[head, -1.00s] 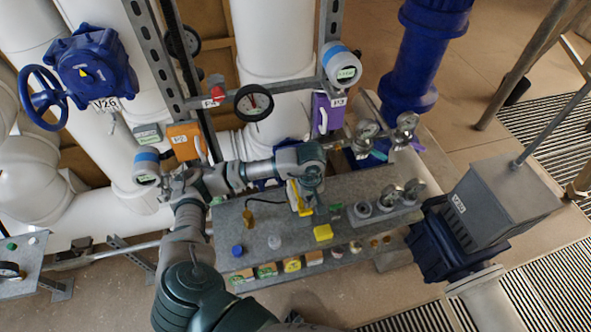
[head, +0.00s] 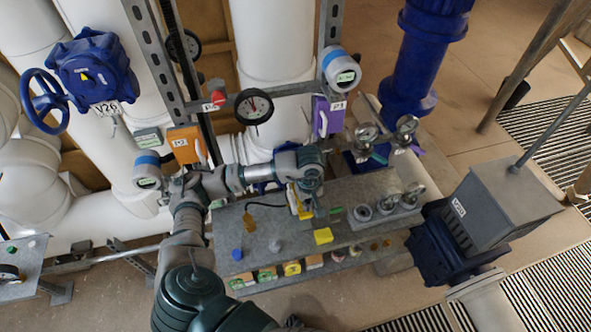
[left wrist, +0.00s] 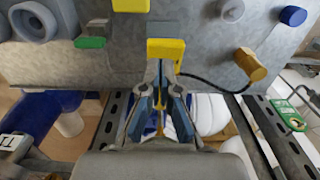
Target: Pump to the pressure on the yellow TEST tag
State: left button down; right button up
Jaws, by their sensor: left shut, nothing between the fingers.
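My left gripper (head: 306,198) points down over the grey bench (head: 275,222). Its fingers (left wrist: 160,98) are shut and empty in the left wrist view. A yellow piece (left wrist: 166,48) lies right at the fingertips; I cannot tell whether they touch. It also shows beside the gripper in the head view (head: 298,203). A separate yellow block (head: 322,236) sits nearer the bench's front edge. No TEST lettering is readable. A round dark-rimmed gauge (head: 254,106) hangs on the rail above; its reading is too small. My right gripper is not in view.
Coloured tags (head: 292,268) line the front. Valve V26 (head: 94,72) is upper left; a grey box (head: 505,200) stands right.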

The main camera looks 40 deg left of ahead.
pick_arm(q)
jog(key=shift+a, duration=0.2)
jog(key=shift+a+f, duration=0.15)
jog(key=shift+a, duration=0.25)
jog(key=shift+a+f, duration=0.2)
jog(key=shift+f+b, duration=0.15)
jog(key=shift+b, duration=0.2)
jog(key=shift+d+f, duration=0.1)
jog(key=shift+d, duration=0.15)
jog(key=shift+d+f, duration=0.1)
jog(key=shift+d, duration=0.05)
jog(key=shift+d+f+b, duration=0.15)
jog(key=shift+f+b, duration=0.15)
jog(key=shift+b, duration=0.3)
jog(key=shift+f, duration=0.3)
jog(key=shift+a+f+b, duration=0.35)
jog(key=shift+f+b, duration=0.1)
jog(key=shift+b, duration=0.2)
jog(key=shift+d+r, duration=0.1)
jog(key=shift+r, duration=0.25)
notch_tip(320, 180, up, 4)
jog(key=shift+r+p, duration=0.1)
jog(key=shift+p, duration=1.15)
jog(key=shift+r, duration=0.2)
jog(key=shift+f, duration=0.1)
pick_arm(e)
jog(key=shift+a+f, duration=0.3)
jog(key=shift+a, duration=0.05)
